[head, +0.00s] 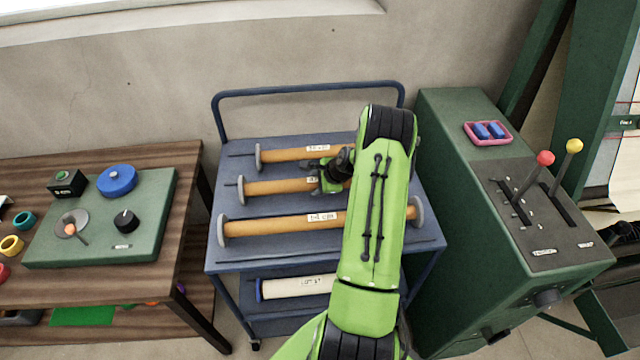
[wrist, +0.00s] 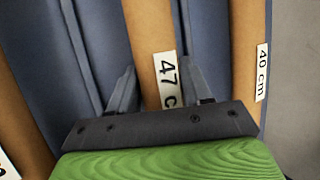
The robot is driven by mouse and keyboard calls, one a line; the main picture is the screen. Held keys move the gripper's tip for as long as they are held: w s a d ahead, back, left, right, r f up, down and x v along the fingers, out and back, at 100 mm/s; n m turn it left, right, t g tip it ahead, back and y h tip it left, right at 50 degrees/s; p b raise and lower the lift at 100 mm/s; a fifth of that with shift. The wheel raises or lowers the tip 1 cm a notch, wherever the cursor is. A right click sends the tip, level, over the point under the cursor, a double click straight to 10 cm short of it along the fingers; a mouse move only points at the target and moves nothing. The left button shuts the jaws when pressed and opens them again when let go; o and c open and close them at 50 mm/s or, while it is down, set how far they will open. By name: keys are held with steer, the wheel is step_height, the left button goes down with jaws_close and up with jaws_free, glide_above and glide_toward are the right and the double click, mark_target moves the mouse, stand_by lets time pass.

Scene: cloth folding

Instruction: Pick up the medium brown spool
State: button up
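Three brown spools lie side by side on the top of a blue cart. The middle one, the medium brown spool (head: 275,187), has its right part hidden behind my arm. In the wrist view the medium spool (wrist: 150,45) carries a "47 c…" label, the rest cut off. My gripper (head: 332,176) is over this spool. In the wrist view my gripper's (wrist: 162,88) two fingers stand apart on either side of it, near the label, with small gaps visible. The back spool (head: 285,156) is marked "40 cm" in the wrist view. The front spool (head: 270,227) is longest.
The blue cart (head: 222,262) has a raised handle at the back and a white roll (head: 300,287) on its lower shelf. A green lever console (head: 450,130) stands close on the right. A wooden table (head: 180,200) with a green panel stands on the left.

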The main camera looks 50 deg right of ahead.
steer(key=c, duration=0.6)
step_height(320, 180, up, 10)
steer(key=shift+r+p, duration=0.1)
steer(key=shift+p, duration=0.5)
